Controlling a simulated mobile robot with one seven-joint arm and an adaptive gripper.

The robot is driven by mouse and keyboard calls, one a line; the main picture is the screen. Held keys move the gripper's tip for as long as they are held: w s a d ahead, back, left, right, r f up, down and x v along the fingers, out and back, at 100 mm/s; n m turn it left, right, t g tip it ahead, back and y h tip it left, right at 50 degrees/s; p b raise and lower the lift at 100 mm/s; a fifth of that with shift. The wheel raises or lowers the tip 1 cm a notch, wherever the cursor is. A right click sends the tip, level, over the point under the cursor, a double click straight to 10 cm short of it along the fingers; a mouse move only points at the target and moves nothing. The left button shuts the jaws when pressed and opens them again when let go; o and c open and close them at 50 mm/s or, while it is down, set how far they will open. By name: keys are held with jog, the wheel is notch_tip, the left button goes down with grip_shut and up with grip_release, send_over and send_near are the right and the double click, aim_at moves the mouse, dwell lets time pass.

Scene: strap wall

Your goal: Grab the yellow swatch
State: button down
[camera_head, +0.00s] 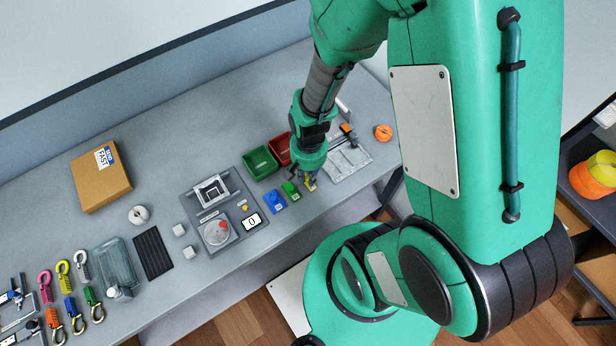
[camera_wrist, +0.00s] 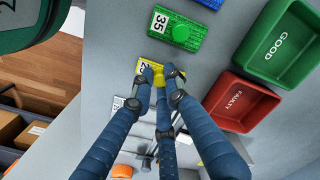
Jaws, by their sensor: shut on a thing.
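The yellow swatch (camera_wrist: 157,67) is a small flat yellow plate with a white number label, partly hidden behind my fingers in the wrist view. It also shows as a small yellow patch in the head view (camera_head: 311,185). My gripper (camera_wrist: 159,78) is shut on the swatch, with fingertips on both sides of its raised middle. In the head view my gripper (camera_head: 307,177) is low over the table's front edge. Whether the swatch touches the table cannot be told.
A green swatch (camera_wrist: 175,37) labelled 35 lies beside the yellow one, with a blue swatch (camera_head: 274,201) beyond it. A green GOOD bin (camera_head: 261,163) and a red FAULTY bin (camera_wrist: 240,103) stand close behind. A grey tray (camera_head: 350,164) lies right of my gripper.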

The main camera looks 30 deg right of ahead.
jog(key=shift+r, duration=0.5)
notch_tip(320, 180, up, 3)
jog(key=shift+s+f+p, duration=0.1)
jog(key=shift+s+p, duration=0.05)
jog(key=shift+p, duration=0.45)
jog(key=s+a+r+p, duration=0.1)
jog(key=s+a+p, duration=0.1)
jog(key=s, duration=1.3)
jog(key=shift+s+a, duration=0.25)
jog(key=shift+a, duration=0.05)
